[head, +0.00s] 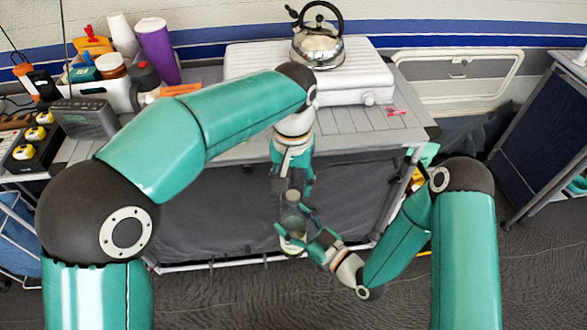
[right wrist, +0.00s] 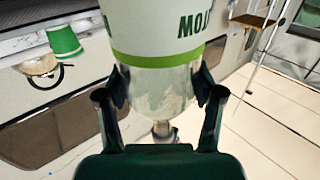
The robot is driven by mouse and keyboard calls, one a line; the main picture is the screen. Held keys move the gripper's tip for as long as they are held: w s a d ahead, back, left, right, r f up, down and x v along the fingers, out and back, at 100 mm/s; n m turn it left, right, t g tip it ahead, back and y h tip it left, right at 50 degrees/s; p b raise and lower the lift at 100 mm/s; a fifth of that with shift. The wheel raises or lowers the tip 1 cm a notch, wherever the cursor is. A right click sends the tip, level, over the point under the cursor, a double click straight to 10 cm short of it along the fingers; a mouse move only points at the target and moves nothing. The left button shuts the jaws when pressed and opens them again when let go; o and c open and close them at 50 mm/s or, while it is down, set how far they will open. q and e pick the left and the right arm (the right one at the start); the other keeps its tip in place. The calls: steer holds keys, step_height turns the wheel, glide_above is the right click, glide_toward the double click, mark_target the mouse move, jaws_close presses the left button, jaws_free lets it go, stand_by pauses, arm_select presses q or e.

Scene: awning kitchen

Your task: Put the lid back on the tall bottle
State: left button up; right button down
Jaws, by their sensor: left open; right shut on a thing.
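My right gripper (head: 296,232) is shut on the tall bottle, in front of the counter and below its top. In the right wrist view the bottle (right wrist: 160,30) has a white label with dark letters, a green band and a clear part between my right fingers (right wrist: 158,105). In the head view the bottle (head: 292,221) is small and partly hidden by the grippers. My left gripper (head: 293,192) is open, just above the bottle; whether it touches is unclear. I cannot make out the lid for certain.
A kettle (head: 318,45) stands on a white case (head: 250,62) at the back of the counter (head: 230,152). A radio (head: 86,118), a purple cup (head: 158,50) and a white bin (head: 118,92) crowd the left. A small pink item (head: 397,112) lies right. Floor to the right is fairly clear.

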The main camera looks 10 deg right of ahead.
mark_target(293, 195)
arm_select(q)
steer(key=shift+f, duration=1.65)
jaws_close()
steer(key=shift+o, duration=0.8)
jaws_free()
steer(key=shift+r, duration=0.15)
step_height(293, 195, up, 12)
